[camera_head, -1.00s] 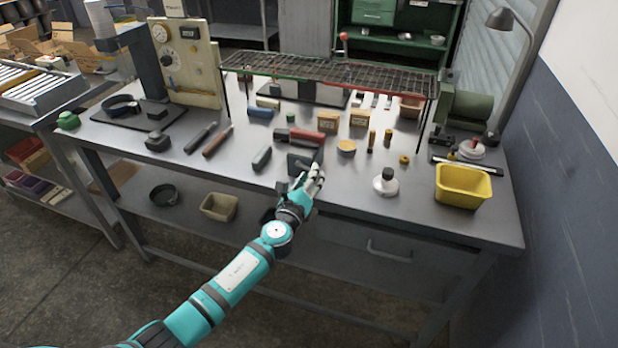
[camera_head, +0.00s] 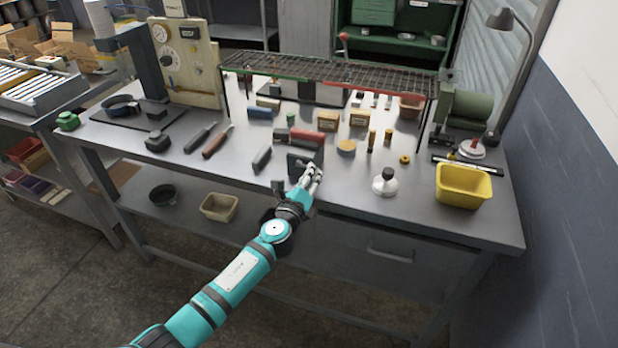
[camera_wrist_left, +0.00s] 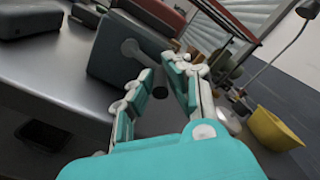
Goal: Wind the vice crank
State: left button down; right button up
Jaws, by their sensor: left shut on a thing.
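The vice (camera_head: 303,157) is a dark grey block near the front edge of the bench, with a red part above it. In the left wrist view, the vice body (camera_wrist_left: 112,52) fills the upper middle. Its grey crank (camera_wrist_left: 136,52) comes off the near face and runs down between my fingers, with a dark end (camera_wrist_left: 160,92) showing. My left gripper (camera_head: 314,172) is at the front of the vice, shut on the crank. In the left wrist view, my left gripper (camera_wrist_left: 158,68) has a finger on each side of the crank. My right gripper is not in view.
A wire rack (camera_head: 330,73) stands over the back of the bench. A white weight with a dark knob (camera_head: 385,183) and a yellow bin (camera_head: 463,187) are to the right. A grey tool (camera_head: 262,158) lies left of the vice.

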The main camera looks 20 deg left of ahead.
aim_at(297, 158)
pick_arm(q)
notch_tip(297, 158, up, 2)
jog(key=n, duration=0.4)
jog(key=shift+n, duration=0.3)
jog(key=n, duration=0.1)
jog(key=r+n, duration=0.1)
jog(key=n, duration=0.1)
jog(key=a+r+n+p, duration=0.1)
jog(key=n, duration=0.3)
jog(key=a+n, duration=0.1)
jog(key=n, duration=0.1)
jog(key=shift+w+r+p, duration=0.1)
jog(key=shift+r+p, duration=0.25)
jog(key=shift+r, duration=0.05)
jog(key=shift+a+r+n+p, duration=0.1)
jog(key=shift+a+n+p, duration=0.15)
jog(key=shift+n, duration=0.55)
jog(key=shift+a+r+n+p, duration=0.1)
jog(key=shift+a+n, duration=0.25)
jog(key=shift+n, duration=0.45)
jog(key=c, duration=1.3)
grip_release()
jog(key=shift+w+a, duration=0.1)
jog(key=shift+f, duration=0.1)
